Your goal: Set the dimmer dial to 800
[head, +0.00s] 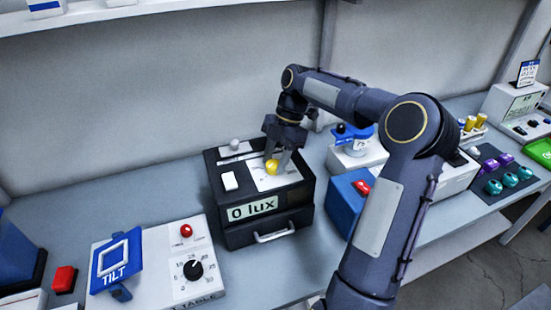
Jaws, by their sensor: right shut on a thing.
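A black light box (225,222) stands at the middle of the bench, and its front display (252,208) reads "0 lux". Its top has a pale round knob (234,145) by a slot at the back, a white switch (230,181) at the left and a white plate (283,179). No marking of 800 is readable. My right gripper (277,163) points down over the plate, shut on a small yellow round piece (271,168). The fingers hide part of it, and I cannot tell if it is a dial. My left gripper is out of view.
A tilt table (160,265) with a black dial stands at the front left, beside a red block (64,279). A blue box (345,190) and a white device with a blue top (357,160) are close on the right. Teal and purple knobs (502,173) lie farther right.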

